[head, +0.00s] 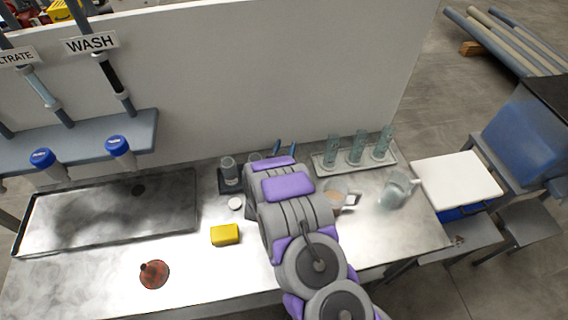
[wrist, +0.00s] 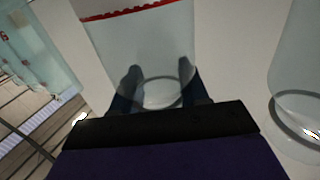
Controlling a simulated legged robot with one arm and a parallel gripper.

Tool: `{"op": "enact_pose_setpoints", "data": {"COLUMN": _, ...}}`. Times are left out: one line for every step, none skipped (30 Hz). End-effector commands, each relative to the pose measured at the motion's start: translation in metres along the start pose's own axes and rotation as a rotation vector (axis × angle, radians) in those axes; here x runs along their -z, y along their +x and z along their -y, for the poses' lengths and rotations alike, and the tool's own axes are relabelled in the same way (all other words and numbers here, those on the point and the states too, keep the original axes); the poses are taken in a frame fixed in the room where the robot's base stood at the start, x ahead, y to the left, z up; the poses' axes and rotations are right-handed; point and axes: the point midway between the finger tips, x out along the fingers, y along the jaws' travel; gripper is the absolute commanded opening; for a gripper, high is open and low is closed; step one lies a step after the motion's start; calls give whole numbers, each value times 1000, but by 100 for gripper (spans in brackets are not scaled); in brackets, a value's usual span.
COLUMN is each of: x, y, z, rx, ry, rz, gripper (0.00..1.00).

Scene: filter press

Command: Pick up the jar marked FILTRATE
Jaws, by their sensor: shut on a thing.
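In the wrist view a clear glass jar (wrist: 140,45) with a red line round it stands between the two dark fingers of my gripper (wrist: 158,80). The gripper is shut on it; its round base shows near the palm. No FILTRATE lettering is readable on this jar. In the head view my gripper (head: 285,147) is at the back of the bench near the white wall, and my arm hides most of what it holds. A FILTRATE sign (head: 19,56), partly cut off, hangs at the upper left.
Another clear vessel (wrist: 300,70) is close on the right in the wrist view. In the head view a small jar (head: 230,170) stands left of my arm. Glass cylinders (head: 357,148) stand in a rack at right, near a beaker (head: 397,190). A yellow sponge (head: 225,235) lies in front.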

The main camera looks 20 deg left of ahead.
Motion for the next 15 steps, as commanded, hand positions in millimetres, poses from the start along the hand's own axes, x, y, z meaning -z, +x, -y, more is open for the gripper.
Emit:
{"op": "enact_pose_setpoints", "data": {"x": -1, "y": 0, "z": 0, "rx": 1, "ry": 0, "rz": 2, "gripper": 33}}
{"op": "enact_pose_setpoints", "data": {"x": -1, "y": 0, "z": 0, "rx": 1, "ry": 0, "rz": 2, "gripper": 30}}
{"op": "enact_pose_setpoints", "data": {"x": -1, "y": 0, "z": 0, "rx": 1, "ry": 0, "rz": 3, "gripper": 26}}
{"op": "enact_pose_setpoints", "data": {"x": -2, "y": 0, "z": 0, "rx": 1, "ry": 0, "rz": 3, "gripper": 23}}
{"op": "enact_pose_setpoints", "data": {"x": -2, "y": 0, "z": 0, "rx": 1, "ry": 0, "rz": 3, "gripper": 20}}
{"op": "enact_pose_setpoints", "data": {"x": -2, "y": 0, "z": -1, "rx": 1, "ry": 1, "rz": 4, "gripper": 16}}
{"op": "enact_pose_setpoints", "data": {"x": -2, "y": 0, "z": -2, "rx": 1, "ry": 1, "rz": 4, "gripper": 14}}
{"op": "enact_pose_setpoints", "data": {"x": -2, "y": 0, "z": -2, "rx": 1, "ry": 2, "rz": 5, "gripper": 11}}
{"op": "enact_pose_setpoints", "data": {"x": -2, "y": 0, "z": -3, "rx": 1, "ry": 2, "rz": 5, "gripper": 7}}
{"op": "enact_pose_setpoints", "data": {"x": -2, "y": -1, "z": -3, "rx": 0, "ry": 2, "rz": 6, "gripper": 4}}
{"op": "enact_pose_setpoints", "data": {"x": -2, "y": -1, "z": -4, "rx": 0, "ry": 2, "rz": 6, "gripper": 1}}
{"op": "enact_pose_setpoints", "data": {"x": -2, "y": -1, "z": -4, "rx": 0, "ry": 3, "rz": 6, "gripper": 0}}
{"op": "enact_pose_setpoints", "data": {"x": -2, "y": -1, "z": -4, "rx": -1, "ry": 2, "rz": 6, "gripper": 0}}
{"op": "enact_pose_setpoints", "data": {"x": -2, "y": -1, "z": -4, "rx": -1, "ry": 2, "rz": 7, "gripper": 0}}
{"op": "enact_pose_setpoints", "data": {"x": -2, "y": -1, "z": -4, "rx": -1, "ry": 2, "rz": 7, "gripper": 0}}
